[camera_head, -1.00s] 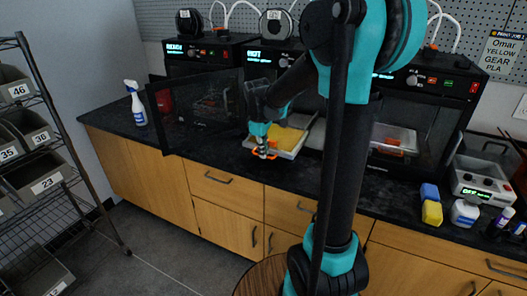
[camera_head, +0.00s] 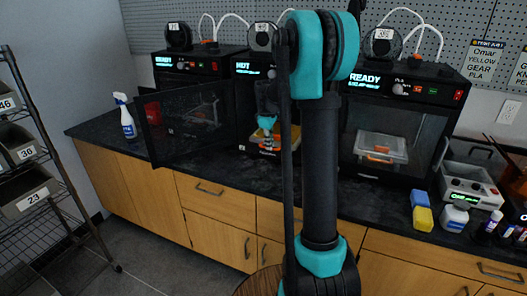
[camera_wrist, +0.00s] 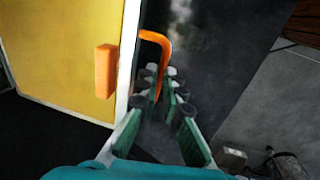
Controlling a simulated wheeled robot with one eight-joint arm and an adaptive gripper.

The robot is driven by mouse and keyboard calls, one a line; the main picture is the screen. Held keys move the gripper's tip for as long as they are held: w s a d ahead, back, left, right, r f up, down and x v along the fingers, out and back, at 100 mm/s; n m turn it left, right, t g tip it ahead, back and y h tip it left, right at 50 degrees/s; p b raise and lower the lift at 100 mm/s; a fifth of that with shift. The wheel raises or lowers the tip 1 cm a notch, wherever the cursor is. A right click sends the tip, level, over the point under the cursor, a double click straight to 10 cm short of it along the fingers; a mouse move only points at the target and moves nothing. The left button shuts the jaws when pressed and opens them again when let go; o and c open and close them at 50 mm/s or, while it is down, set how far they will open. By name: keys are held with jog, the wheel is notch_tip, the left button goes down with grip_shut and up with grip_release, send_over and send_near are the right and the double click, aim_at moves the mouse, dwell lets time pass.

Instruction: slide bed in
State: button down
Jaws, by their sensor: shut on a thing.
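The bed (camera_wrist: 65,40) is a yellow plate in a pale frame, with an orange tab on top and an orange loop handle (camera_wrist: 158,40) at its edge. My gripper (camera_wrist: 165,90) is shut on that handle in the wrist view. In the head view my gripper (camera_head: 267,143) is at the front opening of the middle printer (camera_head: 251,68), whose display reads HOT. The bed is mostly hidden there behind my gripper and arm, so how deep it sits cannot be told.
A dark door (camera_head: 188,118) stands swung open left of the middle printer. The right printer (camera_head: 430,88) reads READY and holds a bed with an orange handle (camera_head: 381,150). A spray bottle (camera_head: 127,120) stands at the left.

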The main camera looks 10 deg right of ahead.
jog(key=shift+w+d, duration=0.55)
jog(key=shift+w, duration=0.25)
jog(key=shift+w+d, duration=0.55)
jog(key=shift+w, duration=0.2)
jog(key=c, duration=1.6)
grip_release()
jog(key=shift+c, duration=0.2)
jog(key=shift+r, duration=0.1)
notch_tip(320, 180, up, 12)
jog(key=s+a, duration=0.1)
jog(key=shift+s+a, duration=0.15)
jog(key=shift+s, duration=0.25)
jog(key=shift+f, duration=0.2)
jog(key=shift+c, duration=0.2)
